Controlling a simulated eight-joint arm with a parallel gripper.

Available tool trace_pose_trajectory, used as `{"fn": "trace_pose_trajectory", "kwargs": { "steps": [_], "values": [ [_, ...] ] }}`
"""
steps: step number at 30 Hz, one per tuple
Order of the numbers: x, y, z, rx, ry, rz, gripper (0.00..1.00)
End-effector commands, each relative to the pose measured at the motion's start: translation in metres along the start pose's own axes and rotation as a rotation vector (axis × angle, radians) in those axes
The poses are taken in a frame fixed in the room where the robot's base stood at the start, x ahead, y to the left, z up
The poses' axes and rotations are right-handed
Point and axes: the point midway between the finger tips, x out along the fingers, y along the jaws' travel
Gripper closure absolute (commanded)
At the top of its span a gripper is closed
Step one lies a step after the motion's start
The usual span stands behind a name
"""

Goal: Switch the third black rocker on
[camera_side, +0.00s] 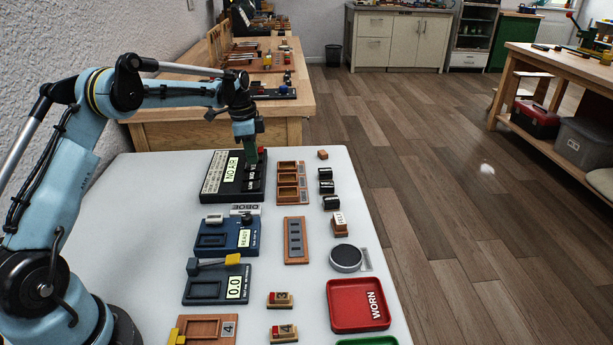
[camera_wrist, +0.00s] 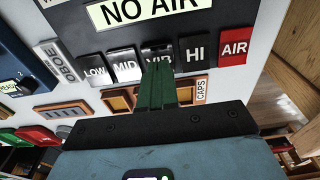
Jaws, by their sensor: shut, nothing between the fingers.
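A black panel (camera_side: 238,192) lies at the back of the white table, and its pale display (camera_wrist: 140,10) reads NO AIR. In the wrist view a row of rockers runs across it: black LOW (camera_wrist: 93,70), black MID (camera_wrist: 125,68), a third black one lettered VIB (camera_wrist: 157,50), black HI (camera_wrist: 195,52) and red AIR (camera_wrist: 234,48). My gripper (camera_wrist: 158,68) is shut and empty, its green fingertips over the lower part of the third rocker. I cannot tell whether they touch it. The fingers partly hide its lettering. My gripper also shows above the panel in the side view (camera_side: 254,162).
A wooden tray (camera_side: 291,182) and small black cylinders (camera_side: 327,187) stand right of the panel. Nearer are a blue device (camera_side: 228,237), a dark device reading 0.0 (camera_side: 215,287), a narrow wooden block (camera_side: 296,240) and a red WORN tray (camera_side: 357,305). The table's right edge is close.

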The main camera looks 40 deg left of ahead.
Motion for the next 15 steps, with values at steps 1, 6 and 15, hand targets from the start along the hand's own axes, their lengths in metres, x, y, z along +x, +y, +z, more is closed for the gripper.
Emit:
{"fn": "trace_pose_trajectory", "kwargs": {
  "steps": [1, 6, 15],
  "values": [
    [-0.006, 0.0, -0.002, 0.0, 0.0, 0.0, 1.0],
    [-0.035, 0.001, -0.008, 0.0, 0.0, 0.0, 1.0],
    [-0.09, 0.0, -0.022, 0.001, 0.0, 0.0, 1.0]
  ]
}}
